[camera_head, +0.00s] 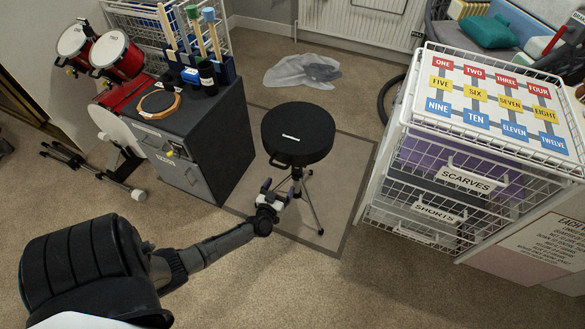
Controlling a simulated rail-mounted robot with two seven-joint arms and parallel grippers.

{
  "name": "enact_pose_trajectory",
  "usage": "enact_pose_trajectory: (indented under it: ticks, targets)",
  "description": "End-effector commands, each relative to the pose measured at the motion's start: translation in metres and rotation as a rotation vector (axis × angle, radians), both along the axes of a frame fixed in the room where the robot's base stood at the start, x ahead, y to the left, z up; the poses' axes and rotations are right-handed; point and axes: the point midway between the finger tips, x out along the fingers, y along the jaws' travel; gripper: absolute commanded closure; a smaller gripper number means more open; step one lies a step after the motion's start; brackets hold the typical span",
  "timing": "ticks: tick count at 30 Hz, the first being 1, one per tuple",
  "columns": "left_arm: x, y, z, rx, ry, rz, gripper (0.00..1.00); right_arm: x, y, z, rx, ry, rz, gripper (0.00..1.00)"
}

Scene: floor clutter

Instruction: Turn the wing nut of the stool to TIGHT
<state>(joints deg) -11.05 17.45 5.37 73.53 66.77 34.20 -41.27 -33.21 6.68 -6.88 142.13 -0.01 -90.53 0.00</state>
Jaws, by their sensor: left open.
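A round black drum stool (298,134) stands on a mat in the middle of the head view, on thin metal tripod legs. My left arm comes in from the lower left. My left gripper (271,187) is open beside the stool's post, below the left part of the seat. The wing nut and its markings are too small to make out here, and the gripper partly covers the post. I cannot tell whether the fingers touch the stool. My right gripper is not in view.
A white wire drawer unit (440,185) is at the right. A plastic bag (301,71) lies behind. Carpet in front is clear.

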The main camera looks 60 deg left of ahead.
Motion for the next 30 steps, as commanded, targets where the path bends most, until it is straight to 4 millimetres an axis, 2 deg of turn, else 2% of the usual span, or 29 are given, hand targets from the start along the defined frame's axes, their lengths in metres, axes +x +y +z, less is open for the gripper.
enact_pose_trajectory:
  ticks: [1, 6, 15, 21, 30]
  targets:
    - [0.009, 0.006, -0.003, 0.002, -0.003, 0.0, 0.15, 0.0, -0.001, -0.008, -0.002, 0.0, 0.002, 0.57]
    - [0.036, 0.025, -0.004, 0.003, -0.003, -0.001, 0.15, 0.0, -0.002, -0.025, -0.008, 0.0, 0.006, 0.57]
    - [0.075, 0.052, -0.003, 0.002, -0.001, -0.002, 0.15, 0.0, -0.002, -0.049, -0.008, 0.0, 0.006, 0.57]
    - [0.089, 0.061, -0.002, 0.001, 0.0, -0.003, 0.15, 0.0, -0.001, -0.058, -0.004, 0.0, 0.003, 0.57]
    - [0.094, 0.065, 0.0, -0.001, 0.001, -0.002, 0.15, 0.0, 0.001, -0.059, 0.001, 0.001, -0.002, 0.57]
